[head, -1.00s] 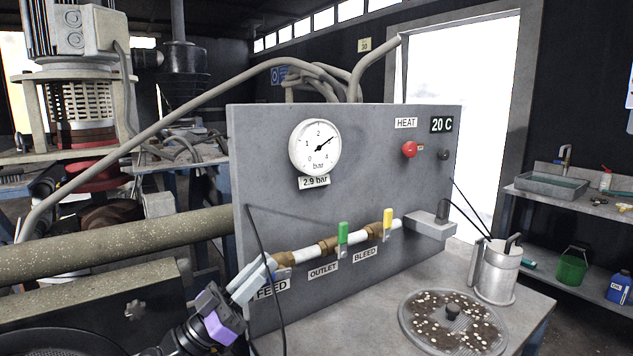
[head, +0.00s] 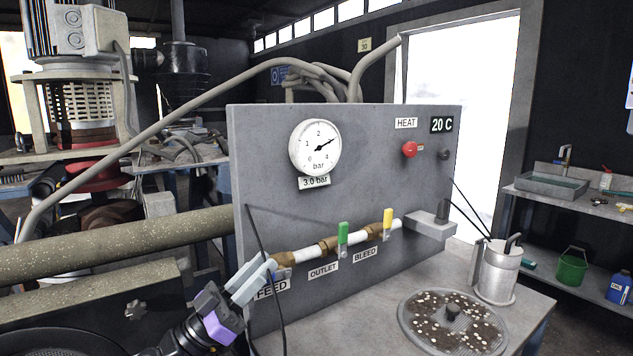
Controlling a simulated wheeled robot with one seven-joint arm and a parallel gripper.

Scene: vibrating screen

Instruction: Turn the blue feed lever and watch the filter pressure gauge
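The pressure gauge (head: 315,148) is a round white dial on the grey panel. Its needle points to the upper right, and the label below (head: 314,182) reads 3.0 bar. The FEED label (head: 273,288) is at the left end of the brass and white pipe line (head: 310,252). My gripper (head: 262,270) is at the feed valve, just above this label. Its grey fingers cover the valve's handle area, so the blue feed lever is mostly hidden. I cannot tell whether the fingers are closed on it.
A black cable (head: 262,250) hangs close to my gripper. A round speckled lid (head: 440,335) and a metal jug (head: 497,272) are on the bench.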

